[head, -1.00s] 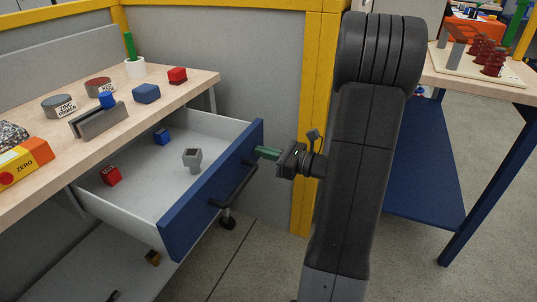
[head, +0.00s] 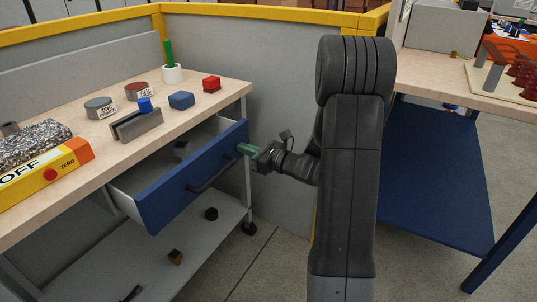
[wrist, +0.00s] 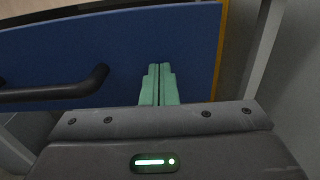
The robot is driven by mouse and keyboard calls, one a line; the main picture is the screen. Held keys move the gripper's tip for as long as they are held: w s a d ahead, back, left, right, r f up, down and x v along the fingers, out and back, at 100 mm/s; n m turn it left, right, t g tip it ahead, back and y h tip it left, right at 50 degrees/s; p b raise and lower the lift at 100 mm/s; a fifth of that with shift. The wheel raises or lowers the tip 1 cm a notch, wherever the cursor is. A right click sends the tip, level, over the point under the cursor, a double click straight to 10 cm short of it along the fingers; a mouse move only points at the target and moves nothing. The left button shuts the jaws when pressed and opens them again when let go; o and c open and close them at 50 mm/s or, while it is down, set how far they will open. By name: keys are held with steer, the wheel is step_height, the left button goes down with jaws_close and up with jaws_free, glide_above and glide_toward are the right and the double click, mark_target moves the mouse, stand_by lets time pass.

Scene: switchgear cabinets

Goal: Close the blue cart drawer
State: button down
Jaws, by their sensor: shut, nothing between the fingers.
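The blue cart drawer (head: 165,197) is partly open under the wooden cart top, its blue front sticking out toward me. A dark bar handle (head: 213,174) runs along the front and also shows in the wrist view (wrist: 55,92). My gripper (head: 243,149) is at the right end of the drawer front. In the wrist view its green fingers (wrist: 159,80) are together, pointing at the blue front right of the handle. They look to be at or touching the front. A grey piece (head: 183,150) shows inside the drawer.
The cart top (head: 200,108) holds cans, a grey channel piece, blue and red blocks and a yellow box (head: 40,177). A lower shelf (head: 200,232) has small parts. A yellow-edged partition stands behind. Another bench with a blue shelf (head: 430,170) is at right.

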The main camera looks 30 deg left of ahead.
steer(key=a, duration=1.1)
steer(key=shift+w+a, duration=0.15)
steer(key=shift+w, duration=0.25)
steer(key=shift+a, duration=0.2)
steer(key=shift+w+r, duration=0.1)
steer(key=shift+a+r, duration=0.1)
steer(key=shift+r, duration=0.05)
steer(key=shift+d, duration=0.2)
steer(key=s+d+p, duration=0.1)
steer(key=d, duration=1.3)
steer(key=shift+f+p, duration=0.25)
steer(key=shift+p, duration=0.05)
steer(key=shift+s, duration=0.1)
